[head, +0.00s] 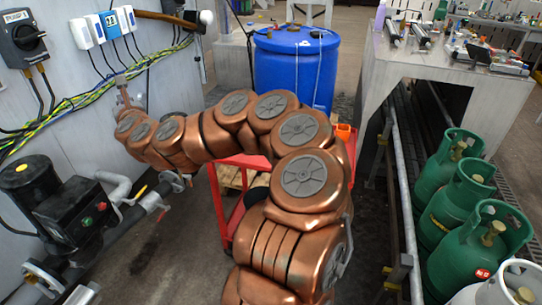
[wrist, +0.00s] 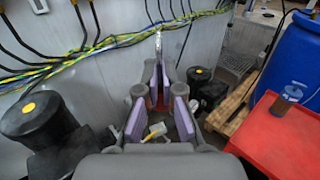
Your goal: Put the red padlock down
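In the head view, my copper-coloured arm reaches left to the wall, and the gripper end (head: 124,97) is small there. The padlock cannot be made out in that view.
A red cart (head: 233,220) stands behind my arm; its top (wrist: 285,135) bears a jar (wrist: 286,99). A blue barrel (head: 296,65) is behind it. Black pumps and pipes (head: 70,210) line the left wall, under cables (head: 85,88). Green gas cylinders (head: 455,200) stand right.

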